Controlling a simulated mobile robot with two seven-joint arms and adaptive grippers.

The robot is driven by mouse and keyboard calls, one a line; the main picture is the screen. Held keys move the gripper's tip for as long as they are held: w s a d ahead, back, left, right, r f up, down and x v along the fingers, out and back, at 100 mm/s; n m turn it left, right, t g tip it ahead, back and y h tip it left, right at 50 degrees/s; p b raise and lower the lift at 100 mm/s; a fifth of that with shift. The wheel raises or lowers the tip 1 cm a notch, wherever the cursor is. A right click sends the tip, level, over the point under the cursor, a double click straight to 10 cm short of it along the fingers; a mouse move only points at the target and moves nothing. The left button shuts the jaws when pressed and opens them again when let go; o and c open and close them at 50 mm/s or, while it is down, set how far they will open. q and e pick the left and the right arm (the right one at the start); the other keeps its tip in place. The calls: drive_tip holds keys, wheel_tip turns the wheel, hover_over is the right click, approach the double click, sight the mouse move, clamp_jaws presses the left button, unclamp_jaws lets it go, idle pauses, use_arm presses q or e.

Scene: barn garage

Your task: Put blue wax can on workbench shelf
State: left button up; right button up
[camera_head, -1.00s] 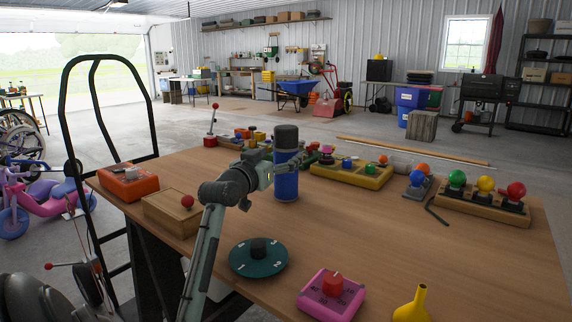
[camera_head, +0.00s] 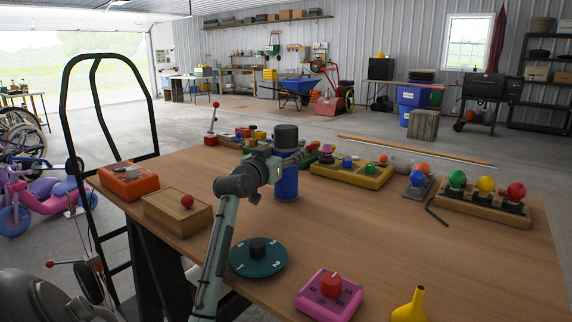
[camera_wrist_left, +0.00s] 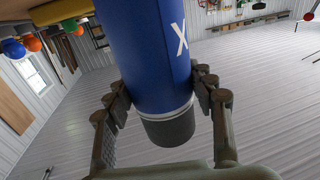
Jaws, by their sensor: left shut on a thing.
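A blue can (camera_head: 286,182) with a dark cap stands upright on the wooden table (camera_head: 400,240), near its middle. I cannot tell whether its base touches the wood. My left gripper (camera_head: 284,160) is shut around the can's upper part, just below the cap. In the left wrist view the blue can (camera_wrist_left: 150,50) shows a white X and a pale band and sits between the two fingers (camera_wrist_left: 160,92). A workbench (camera_head: 240,72) with shelving stands far off against the back wall. My right gripper is not in view.

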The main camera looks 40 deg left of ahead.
use_arm(q)
drive_tip(key=shift+r, duration=0.1)
clamp_jaws()
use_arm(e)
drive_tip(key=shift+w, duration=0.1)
use_arm(q)
drive_tip(key=shift+r, duration=0.1)
